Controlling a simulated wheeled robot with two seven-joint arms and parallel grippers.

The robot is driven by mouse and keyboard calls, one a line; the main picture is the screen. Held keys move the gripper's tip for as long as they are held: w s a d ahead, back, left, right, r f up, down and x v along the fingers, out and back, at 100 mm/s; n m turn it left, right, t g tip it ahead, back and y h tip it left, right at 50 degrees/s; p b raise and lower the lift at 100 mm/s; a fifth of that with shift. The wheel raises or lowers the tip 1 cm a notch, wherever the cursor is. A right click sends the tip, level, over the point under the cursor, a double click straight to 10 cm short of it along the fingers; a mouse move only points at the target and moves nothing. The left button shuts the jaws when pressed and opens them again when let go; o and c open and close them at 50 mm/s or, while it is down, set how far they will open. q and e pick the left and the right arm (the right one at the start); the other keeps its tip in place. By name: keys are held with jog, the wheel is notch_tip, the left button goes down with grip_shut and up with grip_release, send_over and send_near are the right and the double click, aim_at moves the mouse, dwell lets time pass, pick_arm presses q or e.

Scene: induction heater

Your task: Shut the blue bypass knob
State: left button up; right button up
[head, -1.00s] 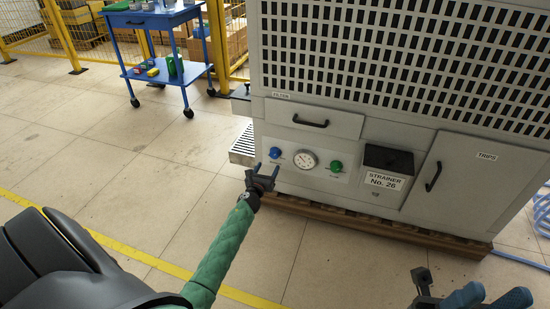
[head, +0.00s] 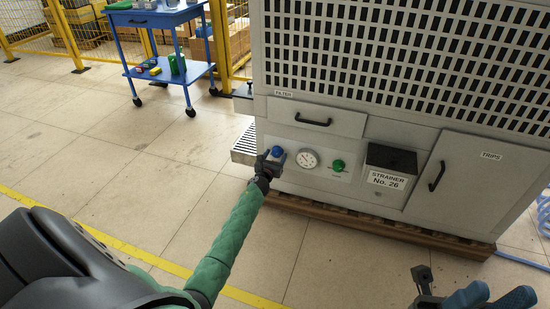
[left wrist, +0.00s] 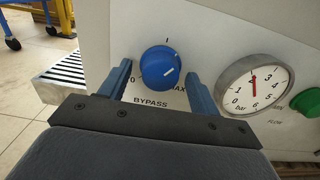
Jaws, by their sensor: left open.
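The blue bypass knob (head: 277,151) is on the lower left of the grey cabinet front. In the left wrist view the blue knob (left wrist: 161,67) sits above the label BYPASS, with marks 0 and MAX around it. Its white pointer line points up and right. My left gripper (head: 268,160) is at the knob; in the left wrist view its open fingers (left wrist: 160,88) stand on either side of the knob, with gaps visible. My right gripper (head: 470,297) is at the bottom right of the head view, partly cut off.
A pressure gauge (head: 307,159) and a green flow knob (head: 338,166) sit right of the blue knob. A black strainer box (head: 391,158) is farther right. A blue cart (head: 160,77) stands back left. The floor on the left is clear.

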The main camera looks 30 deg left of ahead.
pick_arm(q)
jog(key=c, duration=1)
